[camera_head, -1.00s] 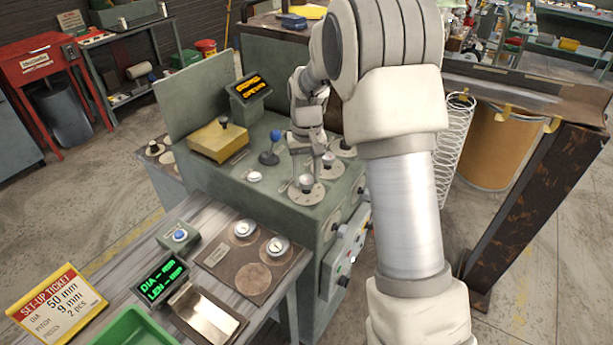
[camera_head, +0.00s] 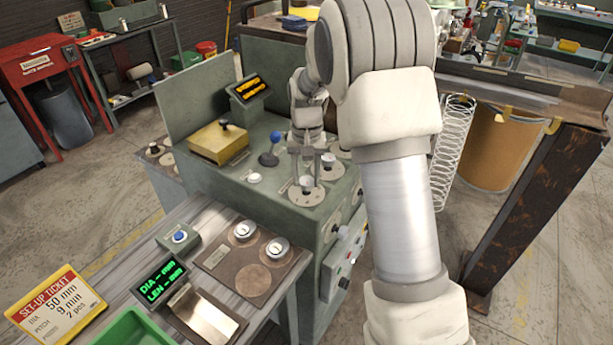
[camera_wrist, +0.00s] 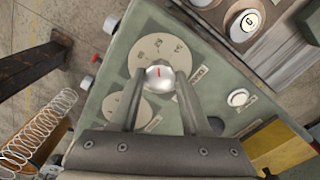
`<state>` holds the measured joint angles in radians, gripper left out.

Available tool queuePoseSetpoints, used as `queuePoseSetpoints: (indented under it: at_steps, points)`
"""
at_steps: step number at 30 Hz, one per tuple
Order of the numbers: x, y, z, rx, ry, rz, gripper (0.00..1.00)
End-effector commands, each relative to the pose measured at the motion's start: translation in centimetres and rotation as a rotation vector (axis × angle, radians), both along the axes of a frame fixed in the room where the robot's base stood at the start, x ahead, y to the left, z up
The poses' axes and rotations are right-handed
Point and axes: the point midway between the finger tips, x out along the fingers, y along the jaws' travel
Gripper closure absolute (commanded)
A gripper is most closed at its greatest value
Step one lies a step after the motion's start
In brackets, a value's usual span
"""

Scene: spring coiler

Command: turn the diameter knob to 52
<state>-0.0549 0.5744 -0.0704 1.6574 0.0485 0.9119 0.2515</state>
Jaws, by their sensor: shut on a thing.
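The diameter knob (camera_wrist: 160,78) is a round silver knob with a red pointer line, on a pale round dial plate (camera_wrist: 158,50) with dark numbers too small to read surely. In the wrist view my gripper (camera_wrist: 158,84) has one finger on each side of the knob and is shut on it. The red line points up and slightly to one side, towards the numbered part of the dial. In the head view the knob (camera_head: 307,183) stands at the front corner of the green machine (camera_head: 255,200), with my gripper (camera_head: 307,174) over it.
A second dial (camera_wrist: 138,110) lies close to my gripper. A blue-topped lever (camera_head: 276,137) and a yellow block (camera_head: 217,143) stand on the machine. A set-up ticket (camera_head: 55,305) reads 50 mm, and a green display (camera_head: 160,277) shows dashes. A wire coil (camera_head: 453,140) hangs at the right.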

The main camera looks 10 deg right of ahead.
Motion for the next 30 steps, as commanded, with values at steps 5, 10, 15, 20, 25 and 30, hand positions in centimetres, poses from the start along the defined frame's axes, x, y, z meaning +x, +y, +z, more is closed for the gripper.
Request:
queuePoseSetpoints:
  at_steps: [5, 10, 15, 20, 25, 30]
  points:
    - [0.0, 0.0, 0.1, 0.001, -0.001, 0.001, 0.25]
    - [0.0, 0.0, 0.0, 0.000, -0.001, 0.001, 0.23]
    - [0.0, 0.0, 0.2, 0.000, -0.001, 0.001, 0.23]
    - [0.1, 0.0, 2.1, 0.000, -0.005, 0.001, 0.23]
    - [0.1, 0.0, 6.0, 0.000, -0.007, 0.001, 0.23]
    - [0.1, 0.0, 10.3, -0.001, -0.007, 0.001, 0.23]
